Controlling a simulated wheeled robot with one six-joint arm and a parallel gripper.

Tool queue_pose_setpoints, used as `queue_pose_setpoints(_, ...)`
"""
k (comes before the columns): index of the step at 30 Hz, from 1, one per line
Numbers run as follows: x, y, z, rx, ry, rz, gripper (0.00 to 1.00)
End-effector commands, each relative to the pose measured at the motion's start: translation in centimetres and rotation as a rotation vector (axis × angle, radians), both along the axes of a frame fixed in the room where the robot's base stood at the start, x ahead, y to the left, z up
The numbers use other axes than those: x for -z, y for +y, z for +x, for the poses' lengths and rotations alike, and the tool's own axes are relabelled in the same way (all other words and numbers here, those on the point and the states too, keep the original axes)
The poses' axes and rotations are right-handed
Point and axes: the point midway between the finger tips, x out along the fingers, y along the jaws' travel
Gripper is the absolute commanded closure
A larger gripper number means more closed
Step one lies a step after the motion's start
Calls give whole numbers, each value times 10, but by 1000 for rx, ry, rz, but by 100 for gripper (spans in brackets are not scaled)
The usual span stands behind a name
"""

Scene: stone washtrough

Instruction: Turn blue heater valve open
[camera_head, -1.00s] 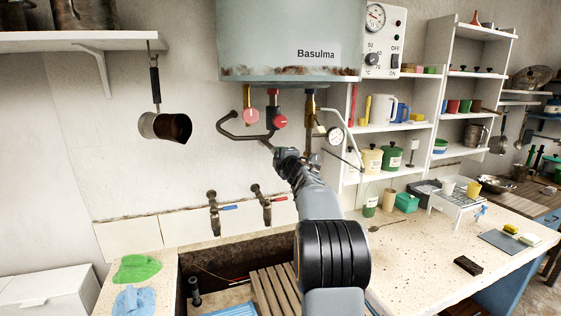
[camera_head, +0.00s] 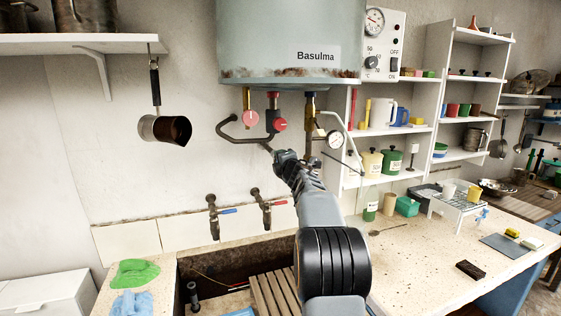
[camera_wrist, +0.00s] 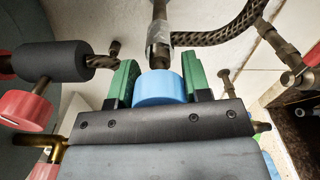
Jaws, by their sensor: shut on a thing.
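The blue heater valve (camera_wrist: 160,88) is a round blue knob on a metal pipe fitting, seen in the wrist view. My gripper (camera_wrist: 161,74) has its green fingers on either side of the knob and is shut on it. In the head view my gripper (camera_head: 285,157) is under the heater (camera_head: 290,40), among the pipes, and the arm hides the blue knob. How far the valve is turned cannot be told.
Red knobs (camera_head: 280,124) sit on the pipes just left of and above my gripper. Two wall taps (camera_head: 213,212) and a stone trough (camera_head: 225,255) lie below. Shelves stand to the right.

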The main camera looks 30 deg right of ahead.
Motion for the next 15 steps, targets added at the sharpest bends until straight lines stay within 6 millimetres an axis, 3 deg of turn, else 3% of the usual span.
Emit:
queue_pose_setpoints(1,-7,-2,-2,5,-10,-6,80)
queue_pose_setpoints(2,-7,-2,-2,5,-10,-6,55)
queue_pose_setpoints(3,-8,-2,-2,5,-10,-6,51)
queue_pose_setpoints(9,-5,0,0,1,-7,-4,32)
queue_pose_setpoints(15,-6,4,-2,-1,-6,-4,30)
